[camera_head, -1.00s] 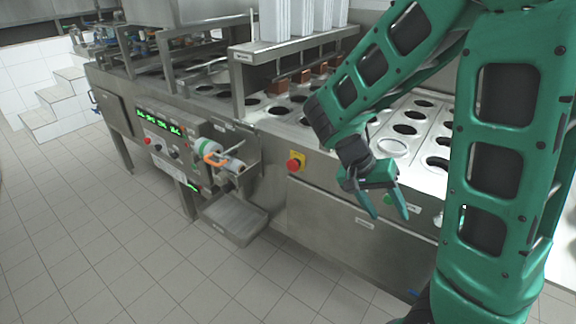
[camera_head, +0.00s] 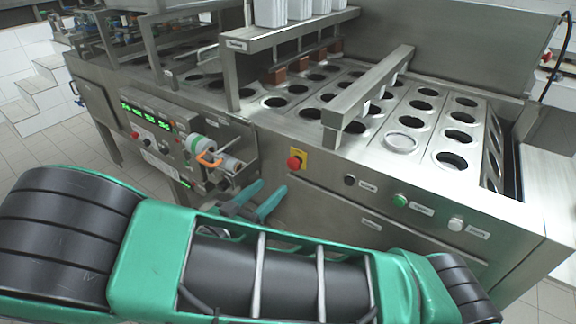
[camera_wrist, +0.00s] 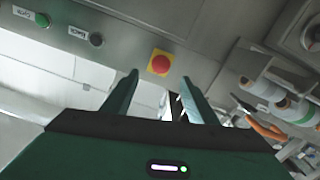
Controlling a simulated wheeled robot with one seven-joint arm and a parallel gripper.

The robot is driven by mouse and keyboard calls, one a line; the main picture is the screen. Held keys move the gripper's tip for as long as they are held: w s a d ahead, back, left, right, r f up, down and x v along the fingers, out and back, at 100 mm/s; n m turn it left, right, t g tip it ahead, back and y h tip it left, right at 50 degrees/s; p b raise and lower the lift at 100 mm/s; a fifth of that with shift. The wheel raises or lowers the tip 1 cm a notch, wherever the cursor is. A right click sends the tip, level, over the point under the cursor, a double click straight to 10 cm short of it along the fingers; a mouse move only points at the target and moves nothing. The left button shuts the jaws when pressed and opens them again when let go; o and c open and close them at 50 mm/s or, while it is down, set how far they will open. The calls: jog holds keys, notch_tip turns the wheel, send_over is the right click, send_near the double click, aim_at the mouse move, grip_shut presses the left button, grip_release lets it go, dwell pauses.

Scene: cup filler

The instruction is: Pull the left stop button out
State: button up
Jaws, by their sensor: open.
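The stop button (camera_head: 294,163) is a red knob on a yellow plate on the machine's steel front, left of the black, green and white buttons. In the wrist view the red stop button (camera_wrist: 160,64) lies ahead, between and beyond the two fingertips. My gripper (camera_head: 268,197) is below and left of the button in the head view, with green fingers apart. It also shows in the wrist view (camera_wrist: 159,78), open and empty. The fingers do not appear to touch the button. My arm covers the lower part of the head view.
A black button (camera_head: 349,180), a green button (camera_head: 400,200) and a white button (camera_head: 456,224) sit right of the stop button. Left of it, a control panel (camera_head: 150,128) and an orange-handled tool (camera_head: 209,159) on rolls stick out. The machine top has several round holes.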

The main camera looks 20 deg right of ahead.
aim_at(291, 166)
jog(key=x, duration=1)
jog(key=shift+w+d+r, duration=0.1)
jog(key=shift+w+d, duration=0.1)
jog(key=shift+w, duration=0.2)
grip_shut()
jog(key=shift+s+a, duration=0.3)
jog(key=shift+a, duration=0.2)
grip_release()
